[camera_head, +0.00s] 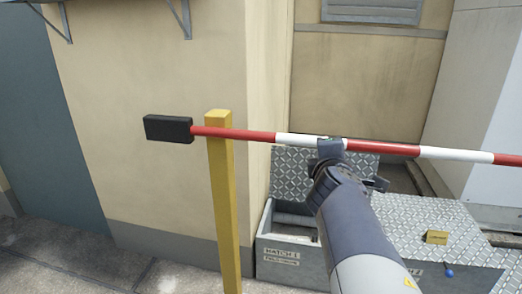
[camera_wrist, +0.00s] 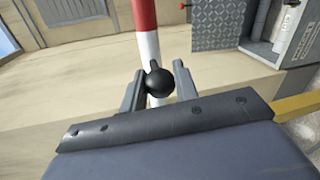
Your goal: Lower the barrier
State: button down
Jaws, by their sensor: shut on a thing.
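The barrier is a red-and-white striped pole (camera_head: 299,140) lying nearly level, sloping slightly down to the right, where it leaves the picture. A black block (camera_head: 168,129) sits on its left end, and a yellow post (camera_head: 221,200) stands by the pole near that end. My gripper (camera_head: 330,152) is at the pole, right of the post. In the wrist view my gripper (camera_wrist: 159,85) is shut on a black round knob (camera_wrist: 159,82) at the pole (camera_wrist: 149,45). The knob is hidden in the head view.
Below the pole stands a grey box (camera_head: 286,258) marked as a hatch, with one diamond-plate lid raised (camera_head: 300,170). A beige wall (camera_head: 160,60) is behind. Paving (camera_head: 160,275) is clear at lower left.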

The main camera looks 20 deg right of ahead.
jog(key=shift+f, duration=0.45)
jog(key=c, duration=1.1)
grip_release()
jog(key=shift+r, duration=0.1)
jog(key=shift+r, duration=0.1)
